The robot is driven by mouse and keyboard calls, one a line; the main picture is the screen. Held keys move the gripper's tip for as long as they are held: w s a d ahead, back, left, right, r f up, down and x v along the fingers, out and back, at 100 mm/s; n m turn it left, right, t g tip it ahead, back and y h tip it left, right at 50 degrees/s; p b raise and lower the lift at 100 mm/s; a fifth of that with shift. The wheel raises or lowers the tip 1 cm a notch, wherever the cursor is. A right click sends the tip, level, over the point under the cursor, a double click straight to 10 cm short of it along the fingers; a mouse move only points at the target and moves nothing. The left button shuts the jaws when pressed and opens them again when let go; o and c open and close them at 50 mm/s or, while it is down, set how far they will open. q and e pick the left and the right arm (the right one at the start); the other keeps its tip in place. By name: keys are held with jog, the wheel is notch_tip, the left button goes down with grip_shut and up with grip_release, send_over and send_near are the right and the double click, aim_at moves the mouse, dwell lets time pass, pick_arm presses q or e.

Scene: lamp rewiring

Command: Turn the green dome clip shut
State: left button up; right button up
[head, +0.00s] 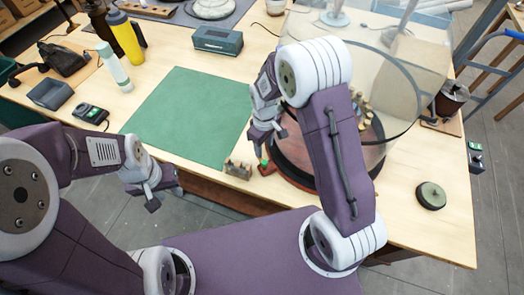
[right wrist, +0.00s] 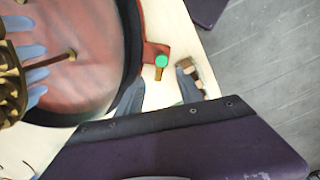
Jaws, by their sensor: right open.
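The green dome clip (head: 265,163) sits on a small red bracket at the near-left rim of the round dome base (head: 291,172). In the right wrist view the clip shows as a round green knob (right wrist: 162,61) with a short brass-coloured piece below it. The clear dome (head: 402,75) stands over the base. My right gripper (head: 266,135) is open just above the clip; in the right wrist view its fingers (right wrist: 158,90) are spread to either side, with the clip beyond the gap. My left gripper (head: 164,197) is empty, off the table's front edge, and looks open.
A small block with pegs (head: 238,168) stands at the table's front edge, close left of the clip. A green mat (head: 190,118) lies clear to the left. Brass parts (right wrist: 10,85) stand inside the dome.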

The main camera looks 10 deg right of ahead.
aim_at(264, 162)
notch_tip(264, 162, down, 8)
jog(key=shift+s+f+p, duration=0.15)
jog(key=shift+f+p, duration=0.1)
jog(key=shift+p, duration=0.7)
jog(key=shift+s+f, duration=0.1)
jog(key=shift+s, duration=0.4)
pick_arm(q)
jog(key=shift+s+r, duration=0.25)
jog(key=shift+r, duration=0.3)
jog(key=shift+s+r, duration=0.2)
jog(key=shift+r, duration=0.3)
pick_arm(e)
jog(key=shift+w, duration=0.2)
grip_shut()
